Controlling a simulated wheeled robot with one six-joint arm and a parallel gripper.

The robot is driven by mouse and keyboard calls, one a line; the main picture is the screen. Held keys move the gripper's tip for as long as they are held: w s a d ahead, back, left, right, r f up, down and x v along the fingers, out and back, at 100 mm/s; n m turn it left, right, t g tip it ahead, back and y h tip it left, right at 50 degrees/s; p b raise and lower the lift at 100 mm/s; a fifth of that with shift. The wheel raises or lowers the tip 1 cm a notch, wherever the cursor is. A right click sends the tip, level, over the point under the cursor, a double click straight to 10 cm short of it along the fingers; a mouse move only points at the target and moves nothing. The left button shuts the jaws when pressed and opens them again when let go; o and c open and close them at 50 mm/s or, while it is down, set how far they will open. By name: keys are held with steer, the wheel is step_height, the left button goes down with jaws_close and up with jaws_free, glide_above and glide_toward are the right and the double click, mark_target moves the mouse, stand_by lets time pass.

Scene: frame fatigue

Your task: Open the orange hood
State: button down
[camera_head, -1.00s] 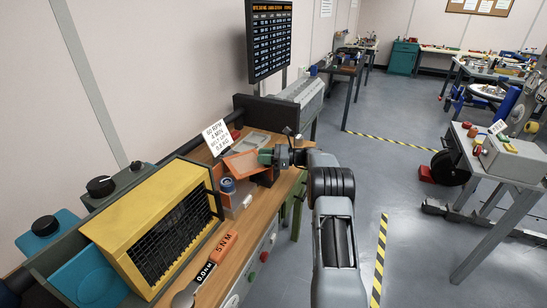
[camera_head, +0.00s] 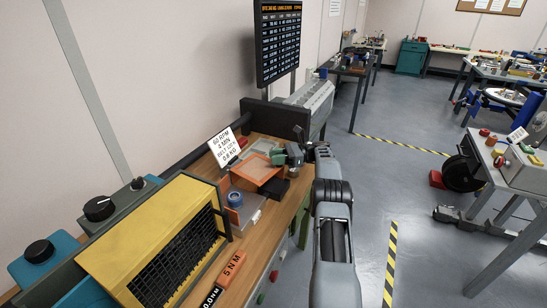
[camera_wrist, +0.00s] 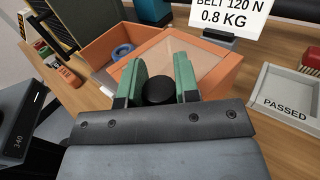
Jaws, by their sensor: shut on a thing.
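The orange hood (camera_head: 258,170) is an orange-framed cover with a pale see-through panel, on the wooden bench beside a blue roll. In the wrist view the hood (camera_wrist: 205,49) lies just beyond my fingers, looking tilted. My gripper (camera_head: 280,157) is at the hood's far right side in the head view. In the wrist view its green fingers (camera_wrist: 158,80) stand on either side of a round black knob (camera_wrist: 158,91) and are shut on it. Where the knob joins the hood is hidden by my gripper.
A yellow grilled box (camera_head: 160,235) and an orange-handled torque tool (camera_head: 230,268) are at the near end of the bench. The blue roll (camera_head: 235,199) sits next to the hood. A white sign (camera_head: 224,147) stands behind it. A grey PASSED tray (camera_wrist: 283,98) lies to the right. The floor aisle is free.

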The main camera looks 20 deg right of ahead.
steer(key=shift+a, duration=0.1)
steer(key=c, duration=0.8)
jaws_free()
steer(key=shift+c, duration=0.2)
steer(key=shift+r, duration=0.55)
steer(key=r, duration=0.2)
steer(key=shift+s+r, duration=0.25)
steer(key=shift+r, duration=0.05)
steer(key=s+a+r+b, duration=0.2)
steer(key=s+a+r, duration=0.1)
steer(key=s+r, duration=0.6)
steer(key=s, duration=0.4)
steer(key=shift+a+r+b, duration=0.15)
steer(key=shift+a+b, duration=0.05)
steer(key=shift+b, duration=0.15)
steer(key=shift+s, duration=0.1)
